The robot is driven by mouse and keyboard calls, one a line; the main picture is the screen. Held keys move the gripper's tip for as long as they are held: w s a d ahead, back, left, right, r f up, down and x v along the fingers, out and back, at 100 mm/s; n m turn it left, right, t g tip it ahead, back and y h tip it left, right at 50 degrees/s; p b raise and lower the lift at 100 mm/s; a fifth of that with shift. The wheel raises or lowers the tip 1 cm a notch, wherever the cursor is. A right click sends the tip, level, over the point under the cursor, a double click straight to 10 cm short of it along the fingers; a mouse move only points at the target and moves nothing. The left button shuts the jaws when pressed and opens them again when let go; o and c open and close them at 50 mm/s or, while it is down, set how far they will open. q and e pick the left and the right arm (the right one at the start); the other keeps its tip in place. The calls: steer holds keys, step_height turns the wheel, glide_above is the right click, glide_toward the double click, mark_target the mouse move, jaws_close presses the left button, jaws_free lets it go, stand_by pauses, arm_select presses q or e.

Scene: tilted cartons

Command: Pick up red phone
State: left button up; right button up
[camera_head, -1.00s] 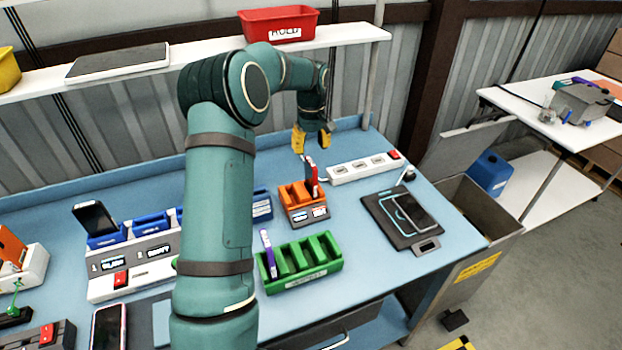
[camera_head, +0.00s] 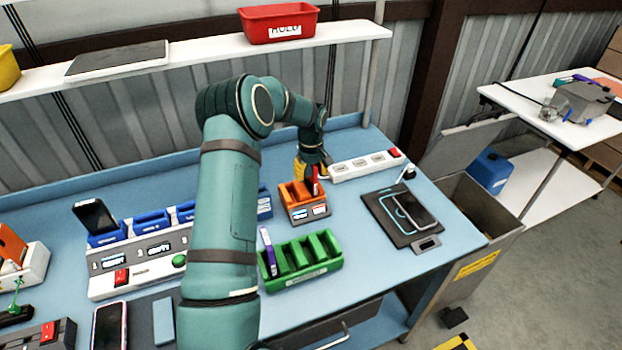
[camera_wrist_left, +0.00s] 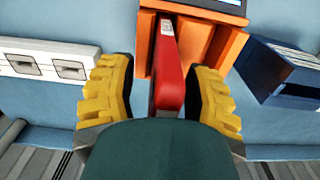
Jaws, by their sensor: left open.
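The red phone (camera_wrist_left: 170,70) stands in a slot of the orange dock in the left wrist view, its near end between my yellow fingers. In the head view the red phone (camera_head: 315,181) shows as a narrow red strip in the orange dock (camera_head: 290,212). My left gripper (camera_wrist_left: 164,95) is open, with one finger on each side of the phone and a gap on both sides. In the head view the left gripper (camera_head: 313,170) is at the back of the dock, partly hidden behind the phone. My right gripper is not in view.
A white power strip (camera_head: 362,166) lies close to the right of the dock. A green rack (camera_head: 305,268) with a purple phone (camera_head: 268,252) stands in front. A blue dock (camera_wrist_left: 288,70) is beside the orange one. A black pad with a phone (camera_head: 402,213) lies at right.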

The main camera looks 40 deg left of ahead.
arm_select(q)
jaws_close()
stand_by(0.3)
step_height(320, 180, up, 10)
steer(key=shift+r, duration=0.1)
stand_by(0.4)
steer(key=shift+r+p, duration=0.65)
steer(key=shift+r, duration=0.15)
stand_by(0.7)
step_height(320, 180, up, 6)
steer(key=p, duration=0.2)
steer(key=shift+f+p, duration=0.15)
steer(key=shift+p, duration=0.25)
stand_by(0.4)
